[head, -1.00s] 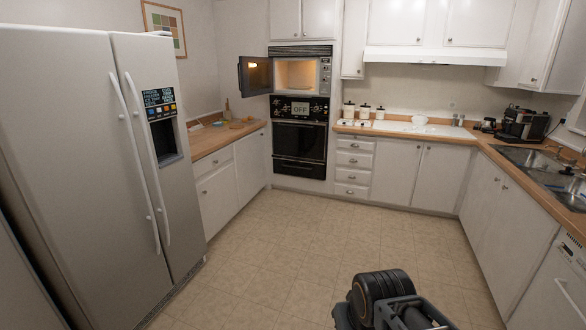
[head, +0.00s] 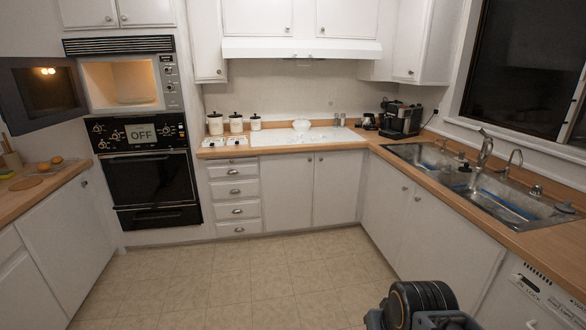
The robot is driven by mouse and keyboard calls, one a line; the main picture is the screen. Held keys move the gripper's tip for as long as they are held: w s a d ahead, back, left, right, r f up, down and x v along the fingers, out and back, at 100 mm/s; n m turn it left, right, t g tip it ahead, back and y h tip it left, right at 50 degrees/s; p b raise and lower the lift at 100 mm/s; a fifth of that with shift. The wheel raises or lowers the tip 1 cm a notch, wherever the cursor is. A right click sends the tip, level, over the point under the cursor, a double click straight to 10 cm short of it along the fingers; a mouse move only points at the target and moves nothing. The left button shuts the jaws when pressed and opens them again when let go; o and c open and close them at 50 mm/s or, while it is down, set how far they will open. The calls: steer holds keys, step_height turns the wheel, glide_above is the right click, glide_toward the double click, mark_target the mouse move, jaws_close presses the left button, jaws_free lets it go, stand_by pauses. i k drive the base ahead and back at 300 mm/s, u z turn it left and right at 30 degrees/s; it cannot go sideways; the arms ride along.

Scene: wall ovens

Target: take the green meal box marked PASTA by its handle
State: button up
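I see no green meal box marked PASTA in the head view. Part of my arm shows at the bottom right, folded low over the floor; my gripper's fingertips do not show. The upper oven (head: 124,83) in the left wall has its door (head: 42,93) swung open to the left, and its lit inside looks empty. The lower oven (head: 148,181) is shut, and the panel above it reads OFF.
A left counter (head: 35,190) holds a round board and small orange items. A sink (head: 480,184) is at right. The middle floor (head: 230,275) is clear.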

mark_target(208, 142)
steer(key=z, duration=0.1)
steer(key=i, duration=2.3)
steer(key=u, duration=0.65)
steer(key=i, duration=2.1)
steer(key=u, duration=1)
steer(key=i, duration=0.25)
steer(key=z, duration=0.15)
